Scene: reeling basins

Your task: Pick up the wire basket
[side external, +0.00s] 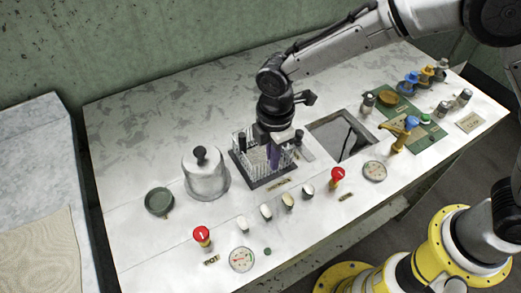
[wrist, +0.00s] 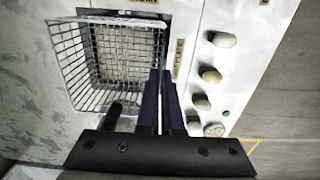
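The wire basket (side external: 249,163) is a pale open-topped mesh box with dark upright grips at its ends, standing on the counter over a dark rectangular base or opening. In the wrist view the basket (wrist: 80,60) fills the upper left, its mesh walls and floor showing. My gripper (side external: 273,160) points down at the basket's near side in the side view. In the wrist view my gripper (wrist: 161,74) has its two dark purple fingers close together, a narrow gap between them, tips by the basket's right wall. Whether that wall is between them is unclear.
A metal bell-shaped lid (side external: 205,178) stands left of the basket. An open basin (side external: 343,135) is to the right. Several knobs (side external: 267,211), red buttons (side external: 202,236) and a gauge (side external: 242,259) line the front. Bottles and taps (side external: 411,82) crowd the far right.

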